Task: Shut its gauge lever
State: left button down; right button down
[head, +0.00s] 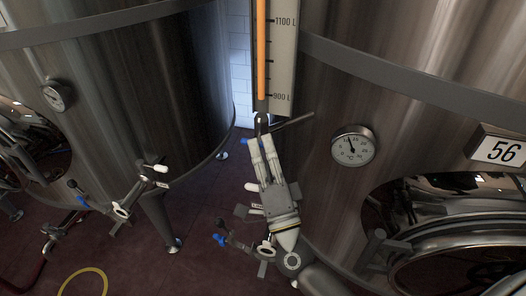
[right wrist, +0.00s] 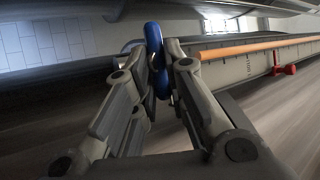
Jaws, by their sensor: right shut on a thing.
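The level gauge (head: 283,60) hangs on the right tank, with an orange column and marks at 1100 L and 900 L. Its lower end is just above my right gripper (head: 260,137). In the right wrist view the gauge's orange column (right wrist: 255,49) runs to the right. A blue lever (right wrist: 152,38) sits between the fingertips of my right gripper (right wrist: 165,60), which is shut on it. In the head view the fingers largely hide the lever. A grey bar (head: 295,122) sticks out to the right beside the fingertips. My left gripper is not in view.
Valves with a blue handle (head: 220,240) stand low beside my arm. Another tank (head: 120,90) is on the left, with a gap between them.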

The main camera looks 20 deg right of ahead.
jog(key=c, duration=1.5)
grip_release()
jog(key=shift+o, duration=0.2)
jog(key=shift+s, duration=0.1)
jog(key=v, duration=1.2)
